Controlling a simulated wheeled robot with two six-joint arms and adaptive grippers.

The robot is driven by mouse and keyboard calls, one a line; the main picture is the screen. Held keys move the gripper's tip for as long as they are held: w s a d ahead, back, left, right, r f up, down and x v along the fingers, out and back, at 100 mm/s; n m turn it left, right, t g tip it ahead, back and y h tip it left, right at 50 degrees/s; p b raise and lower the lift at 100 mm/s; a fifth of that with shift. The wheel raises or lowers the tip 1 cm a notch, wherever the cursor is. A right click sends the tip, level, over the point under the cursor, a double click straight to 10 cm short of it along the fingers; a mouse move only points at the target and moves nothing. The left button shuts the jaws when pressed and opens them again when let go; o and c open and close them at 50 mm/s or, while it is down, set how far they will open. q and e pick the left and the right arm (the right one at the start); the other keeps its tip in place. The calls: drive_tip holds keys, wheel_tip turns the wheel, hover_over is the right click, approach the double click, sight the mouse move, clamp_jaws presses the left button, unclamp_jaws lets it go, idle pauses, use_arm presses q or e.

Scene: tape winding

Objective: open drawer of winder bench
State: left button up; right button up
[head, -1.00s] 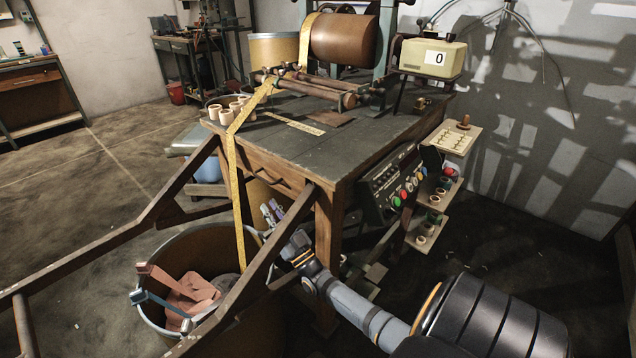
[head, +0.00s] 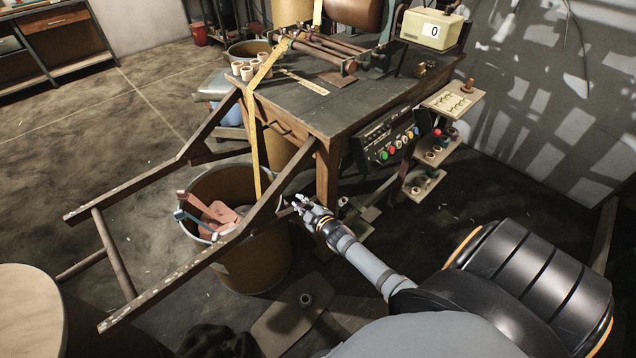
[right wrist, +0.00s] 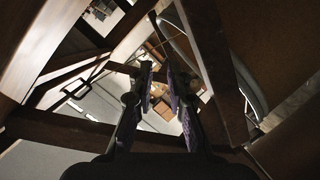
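The winder bench (head: 345,108) has a dark top and a wooden front. Its drawer front (head: 270,124) is under the top's front edge, with a small dark handle (head: 283,129). The drawer looks shut. My right gripper (head: 300,203) is below and to the right of the handle in the head view, near the bench leg and the wooden frame's rail, apart from the handle. In the right wrist view its two fingers (right wrist: 167,88) are spread with nothing between them. My left gripper is not in view.
A wooden frame (head: 190,270) juts from the bench front. A bin (head: 250,262) with reddish scraps stands under it, and a yellow tape (head: 254,140) hangs down towards it. A control panel (head: 385,144) and small shelves (head: 422,183) are at the bench's right side.

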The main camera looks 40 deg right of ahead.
drive_tip(key=s+f, duration=0.1)
drive_tip(key=s+f+g+p, duration=0.1)
drive_tip(key=s, duration=0.1)
drive_tip(key=s+f+g+p, duration=0.1)
drive_tip(key=s, duration=0.1)
drive_tip(key=shift+d+m+h, duration=0.35)
drive_tip(key=shift+m+h, duration=0.05)
drive_tip(key=shift+w, duration=0.1)
